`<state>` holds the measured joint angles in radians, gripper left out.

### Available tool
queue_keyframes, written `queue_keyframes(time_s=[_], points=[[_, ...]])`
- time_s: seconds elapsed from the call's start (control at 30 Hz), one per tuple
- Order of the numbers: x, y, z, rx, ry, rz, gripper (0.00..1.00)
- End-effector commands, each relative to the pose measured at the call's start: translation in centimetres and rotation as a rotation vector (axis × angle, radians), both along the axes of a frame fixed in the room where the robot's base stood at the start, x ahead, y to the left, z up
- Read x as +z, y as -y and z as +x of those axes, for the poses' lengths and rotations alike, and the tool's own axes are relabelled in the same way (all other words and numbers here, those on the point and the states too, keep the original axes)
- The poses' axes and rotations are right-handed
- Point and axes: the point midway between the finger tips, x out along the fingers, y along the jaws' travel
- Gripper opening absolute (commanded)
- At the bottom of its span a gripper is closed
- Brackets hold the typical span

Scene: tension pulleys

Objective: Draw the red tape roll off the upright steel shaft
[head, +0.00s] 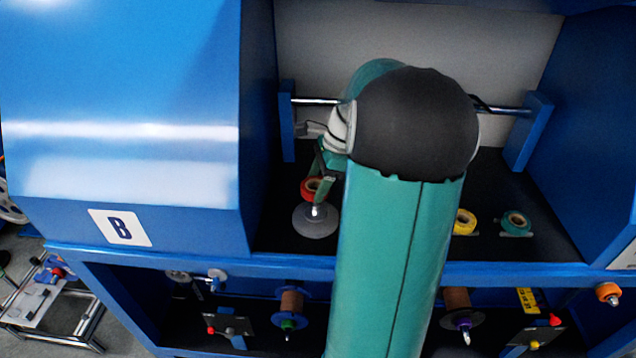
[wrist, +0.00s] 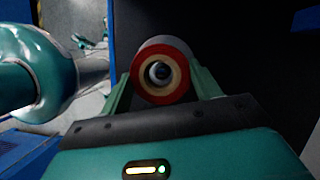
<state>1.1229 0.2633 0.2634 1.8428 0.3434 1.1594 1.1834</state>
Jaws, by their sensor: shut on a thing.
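The red tape roll (head: 309,190) is around the upright steel shaft (head: 316,212), above a round grey base (head: 316,226). In the wrist view the red roll (wrist: 142,80) shows end-on, with a tan core and the shaft's tip (wrist: 160,72) inside its hole. My gripper (head: 322,184) has its green fingers on either side of the roll and is shut on it. The fingers also show in the wrist view (wrist: 160,88). Part of the roll is hidden behind a finger in the head view.
A yellow roll (head: 464,221) and a teal roll (head: 516,223) lie on the dark shelf to the right. A horizontal steel bar (head: 316,101) runs behind my arm. Blue cabinet walls (head: 258,130) bound the bay. A lower shelf holds spools (head: 291,303).

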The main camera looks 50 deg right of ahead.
Motion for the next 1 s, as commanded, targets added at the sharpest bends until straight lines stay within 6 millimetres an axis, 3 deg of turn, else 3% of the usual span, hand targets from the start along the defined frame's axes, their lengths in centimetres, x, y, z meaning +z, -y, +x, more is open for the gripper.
queue_keyframes(time_s=[1.0], points=[[2.1, 0.0, 0.0, 0.000, 0.000, 0.000, 0.39]])
